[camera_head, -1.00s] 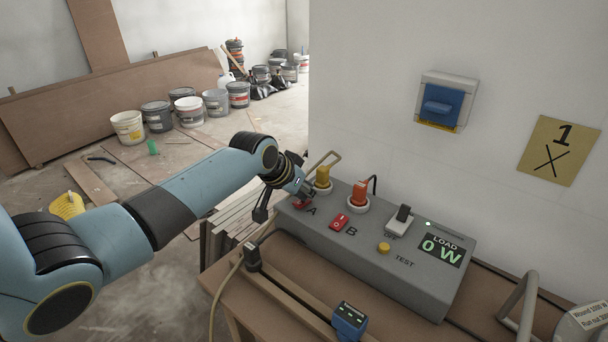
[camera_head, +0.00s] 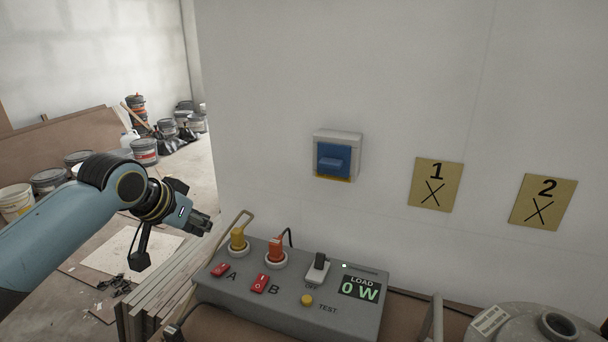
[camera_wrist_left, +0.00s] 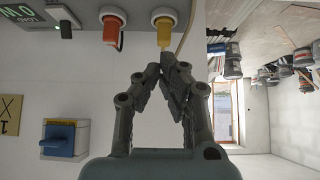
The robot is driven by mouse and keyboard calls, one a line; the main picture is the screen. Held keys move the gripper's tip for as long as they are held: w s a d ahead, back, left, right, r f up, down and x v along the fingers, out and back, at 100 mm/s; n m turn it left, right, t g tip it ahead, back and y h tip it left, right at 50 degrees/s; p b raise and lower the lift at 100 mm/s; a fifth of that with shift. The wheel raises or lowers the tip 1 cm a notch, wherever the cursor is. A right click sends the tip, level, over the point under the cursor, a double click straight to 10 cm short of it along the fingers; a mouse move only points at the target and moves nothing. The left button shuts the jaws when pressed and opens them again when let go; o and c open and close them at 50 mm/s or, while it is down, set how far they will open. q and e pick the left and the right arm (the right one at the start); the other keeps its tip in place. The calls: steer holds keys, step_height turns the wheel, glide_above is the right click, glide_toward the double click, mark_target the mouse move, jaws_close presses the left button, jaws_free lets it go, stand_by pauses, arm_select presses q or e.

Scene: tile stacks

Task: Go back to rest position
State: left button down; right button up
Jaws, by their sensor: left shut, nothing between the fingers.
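My left gripper (camera_head: 200,225) is shut and empty in the head view, held in the air to the left of the grey control box (camera_head: 330,322). In the left wrist view the gripper (camera_wrist_left: 166,62) shows its fingertips together, below the yellow plug in the picture. The box carries red switches A (camera_head: 220,269) and B (camera_head: 260,283), a yellow plug (camera_head: 238,238), an orange plug (camera_head: 276,249), a white switch (camera_head: 317,268) and a display (camera_head: 360,288) reading 0 W. My right gripper is not in view.
A blue-fronted wall switch (camera_head: 333,160) and cards 1 (camera_head: 436,185) and 2 (camera_head: 543,202) are on the white wall. Stacked boards (camera_head: 155,302) stand left of the box. A grey canister (camera_head: 535,325) is at lower right. Buckets (camera_head: 48,181) stand on the floor behind my arm.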

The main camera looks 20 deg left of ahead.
arm_select(q)
steer(key=s+d+f+g+y, duration=0.15)
steer(key=s+d, duration=0.35)
steer(key=s, duration=0.9)
steer(key=s+d+g, duration=0.3)
steer(key=s+d, duration=0.1)
steer(key=s, duration=1)
steer(key=s+a+f+g+b, duration=0.15)
steer(key=f+b, duration=0.35)
steer(key=f, duration=1.4)
steer(key=s+a+f+b, duration=0.15)
steer(key=f+b, duration=0.25)
steer(key=f, duration=1.4)
steer(key=s+f+g+b, duration=0.1)
steer(key=s+f+b, duration=0.5)
steer(key=s+f, duration=1.2)
step_height(320, 180, down, 3)
steer(key=shift+a+r, duration=0.2)
steer(key=shift+a, duration=0.05)
